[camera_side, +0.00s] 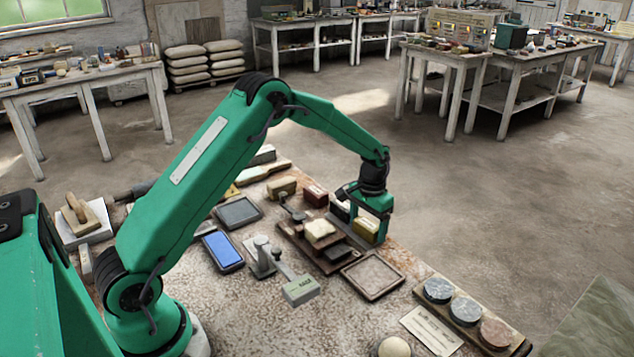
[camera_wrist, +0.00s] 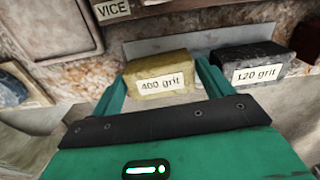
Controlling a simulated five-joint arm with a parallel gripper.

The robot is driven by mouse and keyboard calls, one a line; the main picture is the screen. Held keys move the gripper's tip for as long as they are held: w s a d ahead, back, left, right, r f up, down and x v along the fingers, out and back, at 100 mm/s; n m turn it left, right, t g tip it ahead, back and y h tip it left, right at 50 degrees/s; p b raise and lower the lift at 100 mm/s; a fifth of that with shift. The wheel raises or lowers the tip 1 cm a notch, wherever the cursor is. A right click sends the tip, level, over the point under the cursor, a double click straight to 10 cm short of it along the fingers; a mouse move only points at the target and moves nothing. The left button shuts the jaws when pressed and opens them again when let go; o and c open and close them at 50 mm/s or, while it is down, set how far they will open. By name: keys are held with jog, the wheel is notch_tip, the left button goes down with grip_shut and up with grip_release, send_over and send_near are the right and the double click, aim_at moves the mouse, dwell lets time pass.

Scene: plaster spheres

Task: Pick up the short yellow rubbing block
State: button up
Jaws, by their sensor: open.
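A yellow block (camera_wrist: 158,68) labelled "400 grit" shows in the wrist view, between the fingertips of my gripper (camera_wrist: 162,75). The fingers stand apart at its left and right sides; I cannot tell whether they touch it. In the side view the yellow block (camera_side: 365,229) sits under my gripper (camera_side: 367,224) at the far edge of the table, partly hidden by the fingers. My gripper is open.
A dark block (camera_wrist: 250,66) labelled "120 grit" stands close to the right of the yellow one in the wrist view. In the side view, a red block (camera_side: 315,196) and an olive block (camera_side: 281,188) stand farther left. A shallow tray (camera_side: 372,277) lies in front.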

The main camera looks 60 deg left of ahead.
aim_at(369, 225)
jog(key=shift+f, duration=0.3)
jog(key=c, duration=0.9)
jog(key=shift+r, duration=0.2)
jog(key=shift+r, duration=0.55)
jog(key=r, duration=0.3)
jog(key=shift+s+d+r, duration=0.1)
jog(key=shift+d, duration=0.25)
jog(key=s+d+r, duration=0.4)
jog(key=d+r, duration=0.2)
jog(key=d, duration=0.3)
jog(key=shift+s+d+r, duration=0.2)
jog(key=shift+s+d, duration=0.2)
